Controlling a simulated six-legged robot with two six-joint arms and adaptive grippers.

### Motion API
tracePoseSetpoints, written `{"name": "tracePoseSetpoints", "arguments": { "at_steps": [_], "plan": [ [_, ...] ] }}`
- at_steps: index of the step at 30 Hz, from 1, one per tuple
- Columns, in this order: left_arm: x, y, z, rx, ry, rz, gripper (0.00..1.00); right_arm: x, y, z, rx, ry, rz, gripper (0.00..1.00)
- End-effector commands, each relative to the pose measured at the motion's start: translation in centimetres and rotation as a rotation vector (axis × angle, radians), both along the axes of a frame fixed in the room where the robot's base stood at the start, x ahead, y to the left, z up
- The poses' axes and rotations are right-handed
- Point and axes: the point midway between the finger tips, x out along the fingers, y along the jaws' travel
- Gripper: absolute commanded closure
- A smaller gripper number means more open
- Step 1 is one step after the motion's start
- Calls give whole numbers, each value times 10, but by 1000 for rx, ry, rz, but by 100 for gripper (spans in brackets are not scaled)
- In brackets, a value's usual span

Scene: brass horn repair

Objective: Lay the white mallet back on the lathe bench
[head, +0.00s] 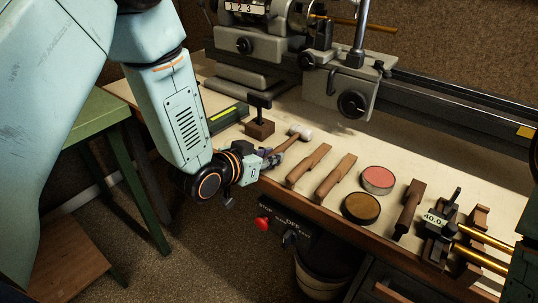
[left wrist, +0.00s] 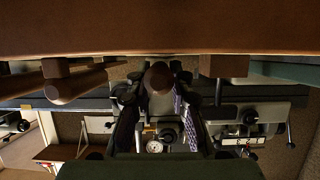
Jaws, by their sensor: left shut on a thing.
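The white mallet (head: 304,132) has a pale head and a brown wooden handle. It is at the front left part of the lathe bench (head: 335,143), its head pointing away from my arm. My left gripper (head: 268,160) is shut on its handle at the bench's front edge. I cannot tell whether the head touches the bench top. In the left wrist view the round handle end (left wrist: 158,77) shows between the fingers of my left gripper (left wrist: 158,105); the mallet head is hidden there. My right gripper is not in view.
Wooden-handled tools (head: 308,166), a red round tin (head: 378,180) and a brown one (head: 361,208) lie right of the mallet. A small dark stand (head: 260,118) is behind it. The lathe (head: 345,85) fills the back. A green table (head: 98,118) stands at left.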

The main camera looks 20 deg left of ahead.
Motion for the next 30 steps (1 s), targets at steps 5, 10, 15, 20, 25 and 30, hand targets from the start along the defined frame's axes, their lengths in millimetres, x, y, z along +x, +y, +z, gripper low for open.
{"name": "tracePoseSetpoints", "arguments": {
  "at_steps": [5,10,15,20,25,30],
  "plan": [
    [1,0,-2,0,-3,0,76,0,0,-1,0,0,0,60],
    [0,0,-2,-1,-2,0,61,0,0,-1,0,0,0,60],
    [0,0,-2,0,-1,0,53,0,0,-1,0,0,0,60],
    [0,0,-3,1,2,0,53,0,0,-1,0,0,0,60],
    [-6,3,0,0,2,3,53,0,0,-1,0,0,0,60],
    [-28,11,11,-5,1,4,53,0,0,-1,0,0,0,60]
  ]
}}
